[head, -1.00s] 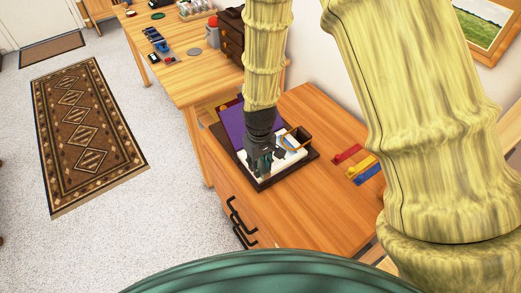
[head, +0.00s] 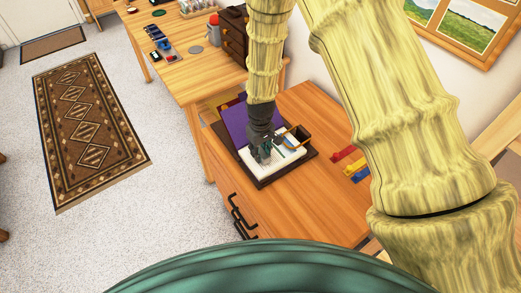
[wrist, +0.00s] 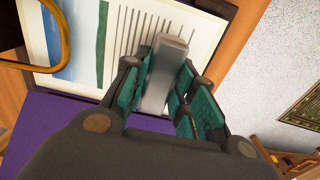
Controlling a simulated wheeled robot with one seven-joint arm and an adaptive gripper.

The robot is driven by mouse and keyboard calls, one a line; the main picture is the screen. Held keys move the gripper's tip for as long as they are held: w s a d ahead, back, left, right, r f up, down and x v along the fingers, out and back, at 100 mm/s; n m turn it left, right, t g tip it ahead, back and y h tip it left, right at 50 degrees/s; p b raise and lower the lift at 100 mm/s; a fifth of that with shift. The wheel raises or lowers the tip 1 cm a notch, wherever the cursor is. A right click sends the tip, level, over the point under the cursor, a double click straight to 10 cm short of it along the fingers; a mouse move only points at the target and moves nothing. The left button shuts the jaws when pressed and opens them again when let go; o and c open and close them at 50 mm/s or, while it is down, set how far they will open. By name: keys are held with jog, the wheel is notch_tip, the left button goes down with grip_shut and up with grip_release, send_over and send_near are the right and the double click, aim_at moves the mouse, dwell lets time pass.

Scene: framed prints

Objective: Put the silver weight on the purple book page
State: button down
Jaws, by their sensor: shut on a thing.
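My gripper (head: 263,152) is over the white page (head: 283,160) of an open book. In the wrist view, my gripper (wrist: 160,98) is shut on the silver weight (wrist: 166,68), a smooth grey bar between the green-padded fingers. The weight overlaps the printed lines of the white page; I cannot tell whether it touches the page. The purple page (head: 235,120) lies beyond the gripper in the head view, partly hidden by my arm. It also shows at the lower left in the wrist view (wrist: 45,130). In the head view the weight cannot be made out.
The book lies on a dark board (head: 265,182) on a wooden cabinet (head: 300,215). A brown box-like holder (head: 298,134) stands at its right edge. Red, yellow and blue strips (head: 350,162) lie to the right. A second table (head: 185,75) with small items stands behind.

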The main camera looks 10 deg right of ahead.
aim_at(261, 151)
jog(key=shift+f, duration=0.15)
jog(key=shift+f, duration=0.15)
jog(key=c, duration=1.2)
grip_release()
jog(key=shift+o, duration=0.2)
notch_tip(261, 151, up, 12)
jog(key=b, duration=0.3)
jog(key=shift+r, duration=0.2)
